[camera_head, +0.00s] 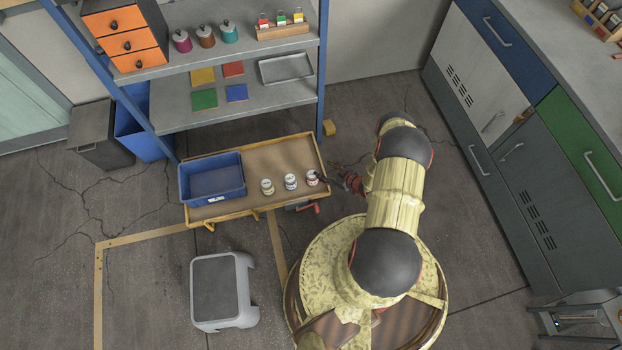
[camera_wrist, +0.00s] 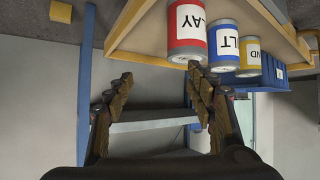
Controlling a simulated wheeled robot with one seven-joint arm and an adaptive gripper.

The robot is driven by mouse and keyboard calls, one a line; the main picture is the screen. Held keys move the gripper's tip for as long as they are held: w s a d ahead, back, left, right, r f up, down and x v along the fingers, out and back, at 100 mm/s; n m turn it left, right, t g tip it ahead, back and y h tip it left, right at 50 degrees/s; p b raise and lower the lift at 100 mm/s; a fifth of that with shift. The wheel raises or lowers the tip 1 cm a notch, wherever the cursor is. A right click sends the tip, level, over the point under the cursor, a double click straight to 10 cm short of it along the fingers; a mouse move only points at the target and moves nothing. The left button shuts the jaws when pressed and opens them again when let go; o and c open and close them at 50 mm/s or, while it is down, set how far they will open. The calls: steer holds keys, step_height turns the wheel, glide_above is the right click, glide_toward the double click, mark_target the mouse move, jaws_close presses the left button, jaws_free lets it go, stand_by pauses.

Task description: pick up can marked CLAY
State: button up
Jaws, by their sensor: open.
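The can marked CLAY (camera_head: 312,178) has a red and white label and stands at the right end of a row of three cans on a wooden bench. In the head view my gripper (camera_head: 331,180) is small and dark, just right of the red can. I cannot tell there whether they touch.
A blue-labelled can (camera_head: 290,182) stands beside the red one, with a yellow-labelled can (camera_head: 267,187) beyond it. A blue bin (camera_head: 211,194) fills the bench's left part. The bare bench top (camera_head: 272,160) lies behind the cans. A shelf rack (camera_head: 237,111) rises behind.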

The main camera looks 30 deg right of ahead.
mark_target(316, 178)
steer(key=a+f, duration=0.1)
steer(key=w+a+f+b, duration=0.1)
steer(key=a+f, duration=0.1)
steer(key=a+f+b, duration=0.1)
steer(key=a+f, duration=0.1)
steer(key=shift+w+a+f, duration=0.15)
steer(key=shift+w+f, duration=0.05)
steer(key=shift+w, duration=0.2)
steer(key=shift+w+r+b+x, duration=0.15)
steer(key=shift+b+x, duration=0.65)
steer(key=shift+x, duration=0.65)
steer(key=shift+w+r+b+x, duration=0.15)
steer(key=shift+b+x, duration=0.65)
steer(key=shift+x, duration=0.65)
steer(key=shift+r, duration=0.1)
steer(key=shift+c, duration=1.2)
steer(key=c, duration=1.1)
jaws_close()
